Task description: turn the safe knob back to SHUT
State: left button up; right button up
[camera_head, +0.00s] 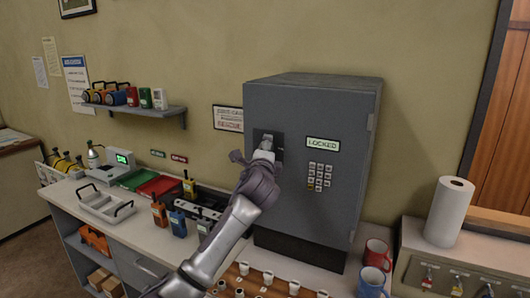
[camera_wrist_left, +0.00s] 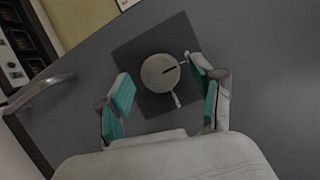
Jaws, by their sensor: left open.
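The grey safe (camera_head: 308,225) stands on the counter with its door closed, and its green display (camera_head: 323,144) reads LOCKED. In the left wrist view the round grey safe knob (camera_wrist_left: 157,77) sits on a dark square plate (camera_wrist_left: 133,50). A dark line on the knob points to the upper right of that view; pale marks on the plate are too small to read. My left gripper (camera_wrist_left: 162,80) is open, with one teal-padded finger on either side of the knob; contact cannot be told. In the head view my left gripper (camera_head: 264,146) hides the knob. My right gripper is not in view.
A keypad (camera_head: 320,177) is right of the knob. A metal handle (camera_wrist_left: 38,90) shows at the left in the wrist view. Radios (camera_head: 178,223), a cup rack (camera_head: 262,286) and mugs (camera_head: 375,254) stand on the counter below.

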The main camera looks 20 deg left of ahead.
pick_arm(q)
jog(key=v, duration=1.2)
jog(key=shift+d, duration=0.1)
